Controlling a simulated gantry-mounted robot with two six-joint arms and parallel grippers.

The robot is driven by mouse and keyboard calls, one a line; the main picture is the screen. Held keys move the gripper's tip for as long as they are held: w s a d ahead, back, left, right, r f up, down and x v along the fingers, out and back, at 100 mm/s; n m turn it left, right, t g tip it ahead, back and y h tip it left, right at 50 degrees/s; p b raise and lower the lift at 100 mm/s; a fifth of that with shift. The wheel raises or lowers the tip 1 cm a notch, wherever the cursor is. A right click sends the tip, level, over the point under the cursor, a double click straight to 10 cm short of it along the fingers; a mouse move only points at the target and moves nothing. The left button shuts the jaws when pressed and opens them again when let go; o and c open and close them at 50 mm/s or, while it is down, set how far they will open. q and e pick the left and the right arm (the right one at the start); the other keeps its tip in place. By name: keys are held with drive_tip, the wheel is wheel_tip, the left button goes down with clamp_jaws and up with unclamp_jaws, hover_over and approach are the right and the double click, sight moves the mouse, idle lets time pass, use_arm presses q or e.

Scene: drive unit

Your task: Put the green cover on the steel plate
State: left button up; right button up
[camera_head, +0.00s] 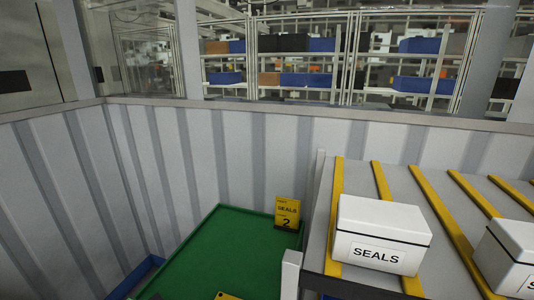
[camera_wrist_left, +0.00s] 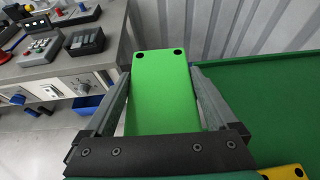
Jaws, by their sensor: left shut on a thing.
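The green cover (camera_wrist_left: 160,85) is a bright green flat block with dark holes at its corners. It shows in the left wrist view between the two fingers of my left gripper (camera_wrist_left: 160,95), which is shut on it. The cover is held near the edge of a green surface. The head view shows neither my left gripper nor the cover. I cannot make out the steel plate in either view. My right gripper is not in view.
White SEALS boxes (camera_head: 380,233) stand on a yellow-striped rack at right. A grey bench (camera_wrist_left: 40,65) with control boxes is at left in the wrist view. A corrugated wall (camera_head: 200,150) stands behind.

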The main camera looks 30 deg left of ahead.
use_arm(q)
drive_tip(key=shift+m+t, duration=0.5)
drive_tip(key=shift+t, duration=0.1)
drive_tip(key=d, duration=0.1)
drive_tip(key=w+d, duration=0.1)
drive_tip(key=d+f, duration=0.1)
drive_tip(key=shift+w+d, duration=0.3)
drive_tip(key=s+d+f+m+t+h+p, duration=0.1)
drive_tip(key=s+d+f+m+t, duration=0.15)
drive_tip(key=d, duration=0.35)
drive_tip(key=s+d+f+m+t+h+p, duration=0.1)
drive_tip(key=d+m+t, duration=0.15)
drive_tip(key=d, duration=0.35)
drive_tip(key=s+d+f+m+t+h+p, duration=0.1)
drive_tip(key=d+m+t, duration=0.15)
drive_tip(key=d, duration=0.35)
wheel_tip(320, 180, up, 33)
drive_tip(key=m+t+h+p, duration=0.3)
drive_tip(key=m+t+p, duration=0.1)
drive_tip(key=p, duration=3.3)
drive_tip(key=shift+h+p, duration=0.35)
drive_tip(key=shift+h, duration=0.05)
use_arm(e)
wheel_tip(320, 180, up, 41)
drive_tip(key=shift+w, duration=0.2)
use_arm(q)
drive_tip(key=shift+a+m, duration=0.1)
drive_tip(key=shift+m, duration=0.15)
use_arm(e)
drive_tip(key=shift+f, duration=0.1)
